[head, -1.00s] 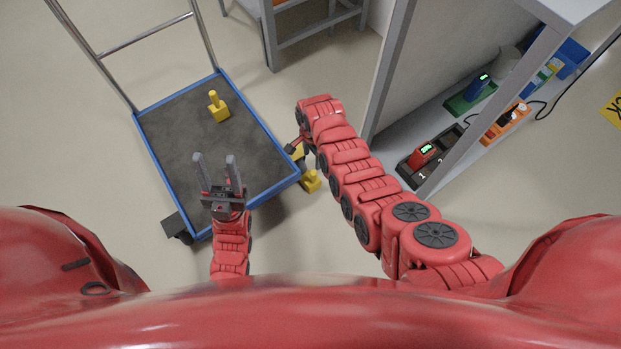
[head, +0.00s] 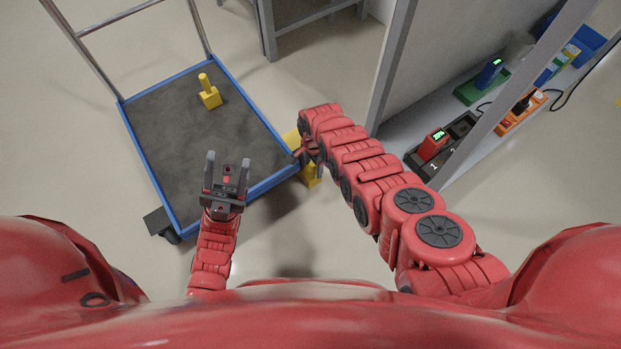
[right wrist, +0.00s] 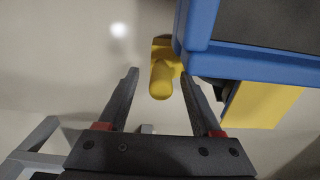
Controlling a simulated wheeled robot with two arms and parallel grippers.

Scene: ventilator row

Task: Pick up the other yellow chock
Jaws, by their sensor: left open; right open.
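One yellow chock (head: 311,176) stands on the floor beside the cart's near right corner, partly hidden by my right arm in the head view. In the right wrist view this chock (right wrist: 161,82) shows its upright handle between the fingertips of my right gripper (right wrist: 158,74). The gripper is open, with gaps beside the handle. In the head view its fingers are mostly hidden. Another yellow chock (head: 209,95) stands on the cart's dark deck. My left gripper (head: 228,160) is open and empty over the near part of the deck.
The blue-edged cart (head: 262,118) is close beside my right gripper. A yellow flat-sided thing (right wrist: 262,105) is by the cart's underside. A grey shelf (head: 405,130) with devices stands right; a grey frame (head: 305,22) stands behind. Floor at left is clear.

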